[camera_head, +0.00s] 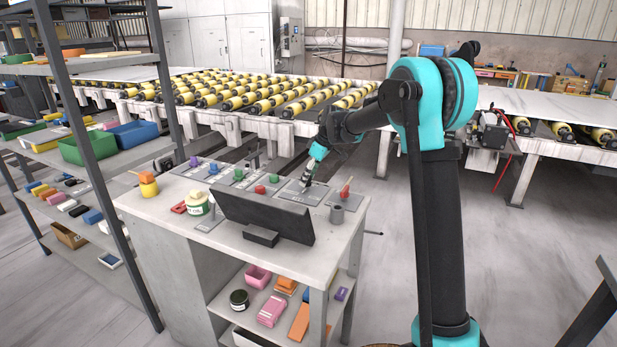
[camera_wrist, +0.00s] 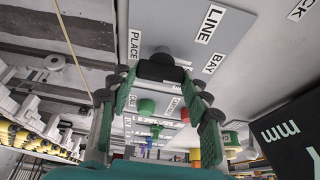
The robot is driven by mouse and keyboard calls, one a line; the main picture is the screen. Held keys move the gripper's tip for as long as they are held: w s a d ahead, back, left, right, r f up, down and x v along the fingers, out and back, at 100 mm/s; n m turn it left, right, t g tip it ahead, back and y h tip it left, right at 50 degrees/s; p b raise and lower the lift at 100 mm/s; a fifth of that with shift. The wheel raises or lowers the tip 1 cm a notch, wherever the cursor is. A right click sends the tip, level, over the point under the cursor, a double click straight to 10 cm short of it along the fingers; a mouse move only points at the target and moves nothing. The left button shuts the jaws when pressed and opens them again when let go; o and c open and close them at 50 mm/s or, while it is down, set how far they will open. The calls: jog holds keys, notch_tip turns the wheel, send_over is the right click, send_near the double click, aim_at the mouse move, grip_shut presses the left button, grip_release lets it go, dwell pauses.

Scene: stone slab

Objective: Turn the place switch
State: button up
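My gripper (camera_wrist: 160,78) is at the place switch, with one green-padded finger on each side of its dark knob (camera_wrist: 160,66). The knob fills nearly all the room between the fingertips; I cannot tell whether they press on it. The knob sits on a grey plate (camera_wrist: 181,22) with the labels PLACE, LINE and BAY. In the head view my gripper (camera_head: 308,180) points down over the plate (camera_head: 292,194) near the right end of the desk, and it hides the knob there.
More plates carry coloured controls: a red button (camera_head: 260,190), a green one (camera_head: 239,175) and a red lever (camera_head: 346,187). A dark slanted screen (camera_head: 262,216) stands in front on the desk (camera_head: 160,213). Roller conveyors (camera_head: 250,95) lie behind.

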jog(key=c, duration=0.3)
jog(key=m, duration=0.2)
jog(key=m+t, duration=0.1)
jog(key=m, duration=0.1)
jog(key=shift+s+m+t+h, duration=0.15)
jog(key=shift+m+t+h, duration=0.15)
jog(key=shift+h, duration=0.1)
jog(key=shift+a+m+t+h, duration=0.15)
jog(key=shift+m+h, duration=0.25)
jog(key=shift+m, duration=0.7)
jog(key=shift+m+t+h, duration=0.25)
jog(key=shift+m+h, duration=0.15)
jog(key=shift+m, duration=0.7)
jog(key=o, duration=1.1)
jog(key=shift+o, duration=0.2)
